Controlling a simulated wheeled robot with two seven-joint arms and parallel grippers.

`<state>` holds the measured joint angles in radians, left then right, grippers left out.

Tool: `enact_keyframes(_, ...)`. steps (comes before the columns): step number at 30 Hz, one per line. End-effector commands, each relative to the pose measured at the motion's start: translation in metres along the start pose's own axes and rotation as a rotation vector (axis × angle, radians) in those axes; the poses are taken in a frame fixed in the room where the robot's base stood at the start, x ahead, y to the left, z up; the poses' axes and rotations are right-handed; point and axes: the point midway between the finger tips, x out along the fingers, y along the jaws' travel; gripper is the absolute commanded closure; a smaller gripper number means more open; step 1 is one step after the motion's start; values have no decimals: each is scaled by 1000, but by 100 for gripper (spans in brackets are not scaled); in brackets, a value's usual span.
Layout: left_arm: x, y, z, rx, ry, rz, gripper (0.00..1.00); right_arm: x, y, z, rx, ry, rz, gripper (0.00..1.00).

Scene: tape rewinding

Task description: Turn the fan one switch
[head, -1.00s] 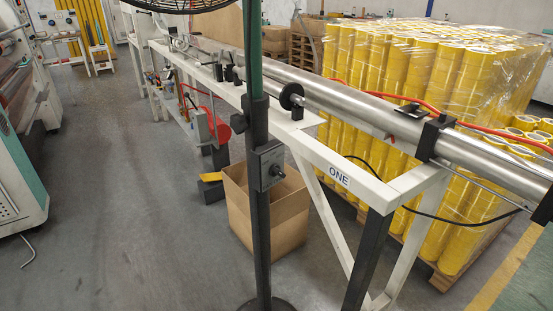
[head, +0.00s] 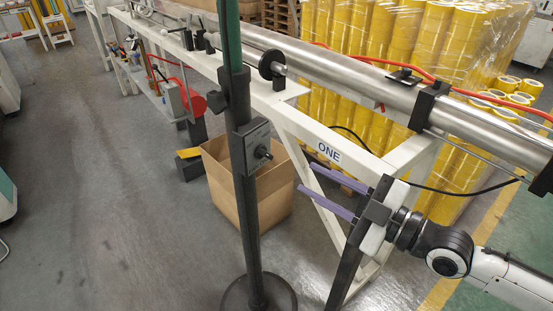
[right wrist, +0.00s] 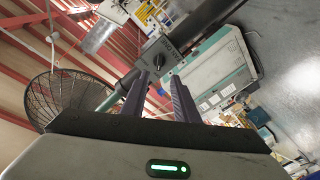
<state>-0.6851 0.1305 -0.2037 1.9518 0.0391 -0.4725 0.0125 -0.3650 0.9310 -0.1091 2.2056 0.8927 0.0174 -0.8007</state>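The fan switch is a dark box (head: 251,146) with a black knob (head: 263,153) on the fan's upright pole (head: 250,210). The switch box also shows just beyond my fingertips in the right wrist view (right wrist: 165,50). The round wire fan head (right wrist: 66,98) shows at left in that view and is out of the head view. My right gripper (head: 304,177) is open and empty, its two purple fingers apart and pointing left toward the knob, a little to its right and lower, not touching it. My left gripper is not in view.
A white machine frame labelled ONE (head: 329,151) carries a long steel shaft (head: 360,84) behind the pole. A cardboard box (head: 222,185) sits on the floor behind the pole. Yellow tape rolls (head: 440,45) stand at the back right. The floor at left is clear.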

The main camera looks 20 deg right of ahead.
Motion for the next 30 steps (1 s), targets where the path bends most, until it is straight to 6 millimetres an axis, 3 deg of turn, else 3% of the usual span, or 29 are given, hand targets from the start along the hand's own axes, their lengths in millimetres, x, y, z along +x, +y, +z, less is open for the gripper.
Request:
enact_keyframes(8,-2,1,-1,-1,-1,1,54,26,4,-4,-7,10,5,73)
enact_keyframes(21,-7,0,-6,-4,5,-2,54,93,3,-3,-5,6,3,73)
enact_keyframes(30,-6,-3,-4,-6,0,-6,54,103,2,-2,-7,5,0,73)
